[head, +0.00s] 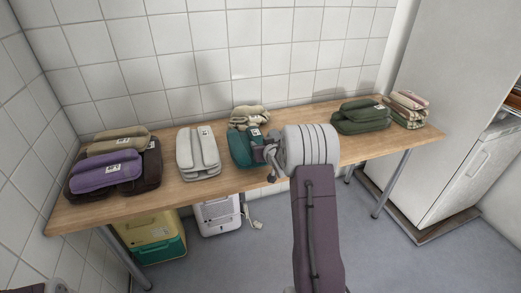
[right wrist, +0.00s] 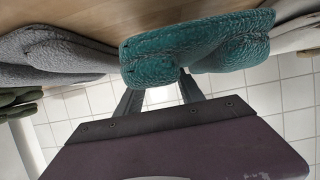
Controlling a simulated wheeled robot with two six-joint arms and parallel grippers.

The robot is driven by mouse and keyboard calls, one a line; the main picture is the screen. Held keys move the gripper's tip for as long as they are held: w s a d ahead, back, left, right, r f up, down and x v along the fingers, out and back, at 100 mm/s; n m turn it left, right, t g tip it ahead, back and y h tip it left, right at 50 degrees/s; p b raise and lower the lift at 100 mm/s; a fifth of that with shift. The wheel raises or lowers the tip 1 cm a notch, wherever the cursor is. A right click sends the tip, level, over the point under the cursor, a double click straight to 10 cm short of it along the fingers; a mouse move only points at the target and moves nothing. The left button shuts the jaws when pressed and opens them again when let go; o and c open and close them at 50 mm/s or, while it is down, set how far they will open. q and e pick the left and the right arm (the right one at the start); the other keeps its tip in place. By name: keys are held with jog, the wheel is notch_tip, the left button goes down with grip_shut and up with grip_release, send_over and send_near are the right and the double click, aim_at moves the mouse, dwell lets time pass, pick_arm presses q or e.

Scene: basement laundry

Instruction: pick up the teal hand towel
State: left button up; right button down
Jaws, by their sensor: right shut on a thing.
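The teal hand towel (head: 238,148) is a folded, textured bundle with a white label, near the middle of the wooden table. My right gripper (head: 267,163) is at its right side in the head view. In the right wrist view the teal towel (right wrist: 195,48) fills the space at the fingertips, and my right gripper (right wrist: 160,92) is shut on its edge. I cannot tell whether the towel is clear of the table. Only a small piece of my left gripper (head: 56,286) shows at the bottom left corner.
On the table (head: 290,112) a light grey towel (head: 198,152) lies left of the teal one, and a cream bundle (head: 250,116) behind it. Purple (head: 105,173) and dark green (head: 360,116) bundles lie farther out. A tiled wall stands behind; a white cabinet (head: 450,90) stands right.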

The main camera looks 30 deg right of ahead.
jog(key=s+d+r+p, duration=0.1)
jog(key=d+r+p, duration=0.4)
jog(key=d, duration=0.6)
jog(key=shift+d+r+p, duration=0.3)
jog(key=shift+d+r, duration=0.05)
jog(key=shift+r, duration=0.6)
